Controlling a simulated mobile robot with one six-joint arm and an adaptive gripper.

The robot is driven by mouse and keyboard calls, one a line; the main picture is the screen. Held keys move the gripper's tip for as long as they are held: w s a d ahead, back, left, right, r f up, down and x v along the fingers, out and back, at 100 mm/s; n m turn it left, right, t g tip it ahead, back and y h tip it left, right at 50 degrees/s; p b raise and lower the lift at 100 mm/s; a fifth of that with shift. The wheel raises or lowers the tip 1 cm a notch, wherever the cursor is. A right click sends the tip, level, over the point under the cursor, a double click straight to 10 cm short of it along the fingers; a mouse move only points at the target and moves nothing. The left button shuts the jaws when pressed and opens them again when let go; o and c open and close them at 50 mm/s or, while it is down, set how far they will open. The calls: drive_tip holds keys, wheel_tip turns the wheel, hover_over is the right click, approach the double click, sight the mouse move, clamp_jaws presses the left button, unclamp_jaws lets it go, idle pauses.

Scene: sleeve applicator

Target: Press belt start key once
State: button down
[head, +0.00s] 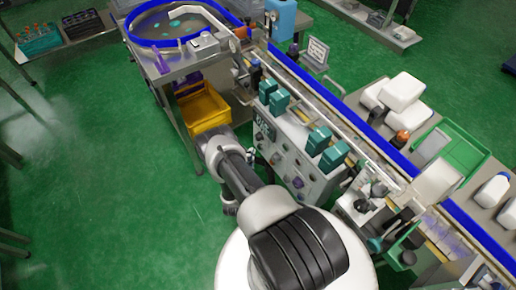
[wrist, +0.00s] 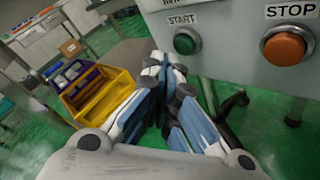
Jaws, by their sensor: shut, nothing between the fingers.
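The belt start key is a round green button (wrist: 187,41) under a START label on a pale grey panel (wrist: 220,60) in the wrist view. My gripper (wrist: 163,72) is shut and empty, below and to the left of the green button in that view. A gap shows between the fingertips and the button in the picture; the depth is hard to judge. In the head view the panel is the conveyor's grey front (head: 290,150), and my arm partly covers the area before it. I cannot single out the start key there.
A larger orange-red STOP button (wrist: 284,46) sits right of the start key. A yellow bin (head: 205,110) stands left of the panel and shows in the wrist view (wrist: 105,92). Panel legs stand below the buttons. Green floor at left is open.

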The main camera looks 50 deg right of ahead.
drive_tip(key=shift+d, duration=0.1)
idle(0.4)
drive_tip(key=shift+s+d, duration=0.1)
drive_tip(key=shift+d, duration=0.2)
